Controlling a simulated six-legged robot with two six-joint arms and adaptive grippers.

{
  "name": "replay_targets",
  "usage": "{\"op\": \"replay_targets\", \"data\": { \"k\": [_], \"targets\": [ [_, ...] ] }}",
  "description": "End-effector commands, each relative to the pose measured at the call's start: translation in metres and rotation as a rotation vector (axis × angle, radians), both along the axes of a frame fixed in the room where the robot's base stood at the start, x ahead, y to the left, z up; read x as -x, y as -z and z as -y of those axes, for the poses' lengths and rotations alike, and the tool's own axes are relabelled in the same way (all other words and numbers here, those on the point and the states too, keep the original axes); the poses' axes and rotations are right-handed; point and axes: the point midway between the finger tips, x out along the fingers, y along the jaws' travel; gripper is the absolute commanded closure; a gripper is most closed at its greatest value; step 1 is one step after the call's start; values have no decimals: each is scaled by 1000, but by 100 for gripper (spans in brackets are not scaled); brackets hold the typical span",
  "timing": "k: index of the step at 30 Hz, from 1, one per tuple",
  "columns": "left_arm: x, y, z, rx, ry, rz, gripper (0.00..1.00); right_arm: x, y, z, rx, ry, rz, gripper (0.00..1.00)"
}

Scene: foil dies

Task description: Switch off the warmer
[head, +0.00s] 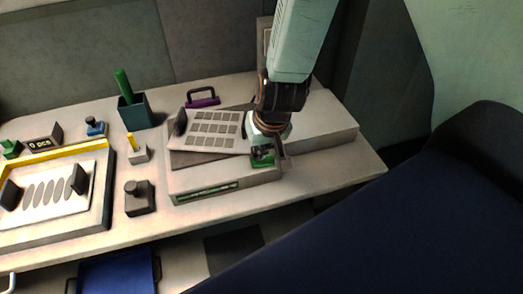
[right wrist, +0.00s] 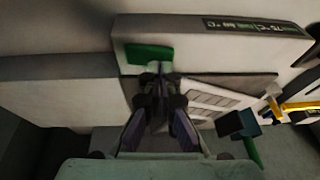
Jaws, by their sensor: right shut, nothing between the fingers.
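The warmer (head: 272,176) is a pale low box on the bench with a dark display strip (head: 207,192) along its front; the strip also shows in the right wrist view (right wrist: 255,27), its text only partly readable. A green switch (head: 263,162) sits at the right end of its top, and also shows in the right wrist view (right wrist: 149,53). My right gripper (head: 262,151) points down, shut and empty, with its fingertips at the switch; in the right wrist view the tips (right wrist: 156,68) overlap the switch's edge. I cannot tell whether they touch. My left gripper is out of view.
A plate with square openings (head: 207,142) lies on the warmer, left of my gripper. Further left are a dark knobbed block (head: 139,199), a small block with a yellow lever (head: 138,154), a dark cup (head: 136,113) and a yellow-edged tray (head: 55,153).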

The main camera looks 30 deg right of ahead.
Motion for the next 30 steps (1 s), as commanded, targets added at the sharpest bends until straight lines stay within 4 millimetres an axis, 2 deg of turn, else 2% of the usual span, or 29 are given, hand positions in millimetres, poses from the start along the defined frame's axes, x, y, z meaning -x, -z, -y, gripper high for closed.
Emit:
{"op": "replay_targets", "data": {
  "k": [5, 18, 30],
  "targets": [
    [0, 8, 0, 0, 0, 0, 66, 0, 6, -1, 1, -2, 0, 100],
    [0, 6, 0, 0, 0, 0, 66, 0, 6, -1, 3, -1, -2, 100],
    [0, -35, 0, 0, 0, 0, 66, -1, 9, -5, 94, -1, -26, 100]
  ]
}}
